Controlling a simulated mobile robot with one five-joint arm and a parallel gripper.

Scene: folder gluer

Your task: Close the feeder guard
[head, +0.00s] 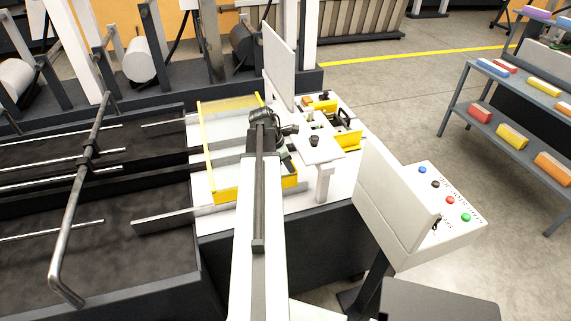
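The feeder guard looks to be the yellow frame with clear panels (208,165) on the white machine bed, left of my gripper. Its yellow bars show at the back, the left and the front; I cannot tell how far open it stands. My arm reaches forward from the bottom of the view and covers part of the frame's right side. My gripper (287,152) is at the arm's far end, dark and small, near the frame's right side. I cannot tell whether it touches the frame or whether its fingers are open.
A white plate with black knobs (312,147) and a yellow bracket (346,138) stand right of my gripper. An upright white panel (279,65) rises behind. A control box with coloured buttons (463,231) stands at the right. A bent metal bar (70,225) crosses the left bed. Floor is clear toward the shelf (480,112).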

